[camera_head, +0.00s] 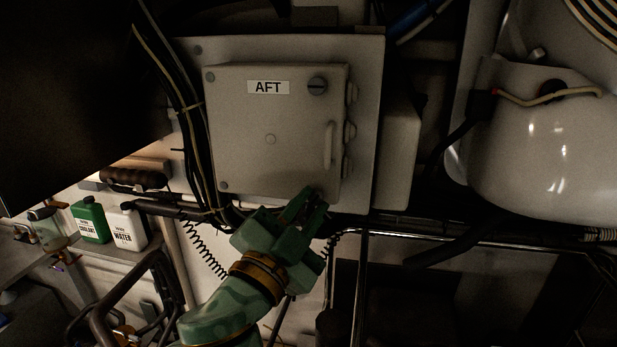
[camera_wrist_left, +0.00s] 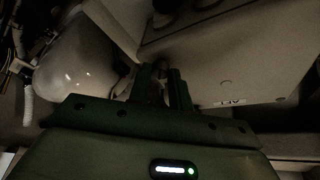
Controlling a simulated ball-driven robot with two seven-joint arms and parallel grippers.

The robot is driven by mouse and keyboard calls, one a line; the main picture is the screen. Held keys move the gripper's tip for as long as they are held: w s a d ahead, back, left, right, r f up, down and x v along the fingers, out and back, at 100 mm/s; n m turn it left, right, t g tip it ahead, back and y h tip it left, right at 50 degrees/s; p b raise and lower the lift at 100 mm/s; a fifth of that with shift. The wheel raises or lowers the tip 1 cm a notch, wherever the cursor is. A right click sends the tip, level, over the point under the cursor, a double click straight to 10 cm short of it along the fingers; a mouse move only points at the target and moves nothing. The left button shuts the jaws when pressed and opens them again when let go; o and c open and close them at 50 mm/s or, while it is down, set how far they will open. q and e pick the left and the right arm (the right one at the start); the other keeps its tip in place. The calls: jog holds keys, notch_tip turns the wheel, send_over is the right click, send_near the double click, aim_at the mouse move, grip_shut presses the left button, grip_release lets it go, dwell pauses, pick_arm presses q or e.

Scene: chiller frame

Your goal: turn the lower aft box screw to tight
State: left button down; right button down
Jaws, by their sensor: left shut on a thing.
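The aft box (camera_head: 290,130) is a pale grey cabinet labelled AFT on a backing plate. It also shows in the wrist view (camera_wrist_left: 235,65), seen from close by and dark. A large slotted screw (camera_head: 317,85) is at its upper right corner. My left gripper (camera_head: 312,197) reaches up from below to the box's lower right corner. Its fingers (camera_wrist_left: 162,78) are shut on the lower aft box screw, which they and the dark picture hide. I cannot make out the screw's slot or angle. My right gripper is not in view.
A handle (camera_head: 328,145) stands on the box's right part, above my gripper. Black cables (camera_head: 190,130) run down its left side. A white tank (camera_head: 550,150) is at the right. Green coolant (camera_head: 90,222) and white water (camera_head: 127,228) bottles stand at the lower left.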

pick_arm(q)
jog(key=m+g+p, duration=0.1)
jog(key=m+p, duration=0.1)
jog(key=p, duration=0.1)
jog(key=m+g+p, duration=0.1)
jog(key=m+p, duration=0.1)
jog(key=p, duration=0.2)
jog(key=r+m+g+p, duration=0.1)
jog(key=m+p, duration=0.2)
jog(key=shift+a+h+p, duration=0.1)
jog(key=shift+h+p, duration=0.2)
jog(key=shift+h, duration=0.1)
jog(key=shift+f+m+g+p, duration=0.1)
jog(key=shift+m+g+p, duration=0.3)
jog(key=shift+m, duration=0.5)
jog(key=shift+m+g+y, duration=0.4)
jog(key=shift+m+y, duration=0.1)
jog(key=shift+m, duration=0.9)
jog(key=c, duration=1.3)
grip_release()
